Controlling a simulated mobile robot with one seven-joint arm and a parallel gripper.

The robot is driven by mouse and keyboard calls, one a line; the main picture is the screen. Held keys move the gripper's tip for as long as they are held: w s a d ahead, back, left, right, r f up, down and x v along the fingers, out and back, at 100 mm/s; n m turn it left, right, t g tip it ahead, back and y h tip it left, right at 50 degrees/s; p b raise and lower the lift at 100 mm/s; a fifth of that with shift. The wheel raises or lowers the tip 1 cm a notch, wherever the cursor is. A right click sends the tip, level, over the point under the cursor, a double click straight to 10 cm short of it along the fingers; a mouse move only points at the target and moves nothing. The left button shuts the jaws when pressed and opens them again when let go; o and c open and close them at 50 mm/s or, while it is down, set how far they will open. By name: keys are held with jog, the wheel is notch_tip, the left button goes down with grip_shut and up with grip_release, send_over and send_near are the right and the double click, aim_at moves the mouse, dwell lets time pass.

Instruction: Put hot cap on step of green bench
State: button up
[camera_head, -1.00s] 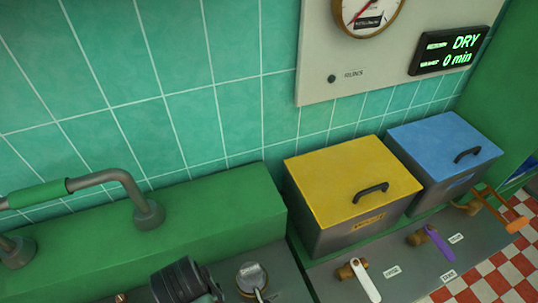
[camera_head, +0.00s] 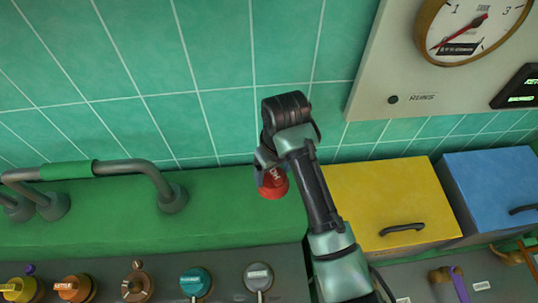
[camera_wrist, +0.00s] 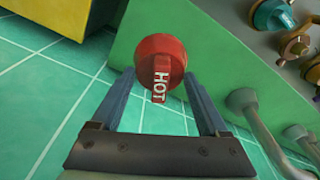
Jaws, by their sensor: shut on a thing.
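The hot cap (camera_head: 273,181) is red and round with white lettering. In the wrist view the cap (camera_wrist: 158,62) reads HOT and sits between my fingertips. My gripper (camera_head: 265,168) is shut on it. The green bench (camera_head: 110,225) has a raised green step along the tiled wall. In the head view the cap appears over the right part of this step. I cannot tell whether the cap touches the step or hangs above it.
A yellow-lidded box (camera_head: 385,205) and a blue-lidded box (camera_head: 495,195) stand right of the step. Grey pipes (camera_head: 150,180) rise from its left part. Several coloured caps, including a teal one (camera_head: 195,281), line the grey front panel. The step's middle is clear.

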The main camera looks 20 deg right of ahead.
notch_tip(320, 180, down, 5)
jog(key=b, duration=0.5)
jog(key=shift+s+d, duration=0.1)
jog(key=shift+d, duration=0.05)
jog(key=shift+f, duration=0.6)
jog(key=shift+f, duration=0.6)
jog(key=o, duration=1.1)
jog(key=shift+o, duration=0.2)
jog(key=r, duration=0.4)
jog(key=s+r+p, duration=0.1)
jog(key=r, duration=0.2)
jog(key=r+p, duration=0.1)
jog(key=r, duration=0.3)
jog(key=shift+s+d+r, duration=0.15)
jog(key=shift+r, duration=0.15)
jog(key=shift+s+r+p, duration=0.15)
jog(key=shift+r+p, duration=0.55)
jog(key=shift+f, duration=0.1)
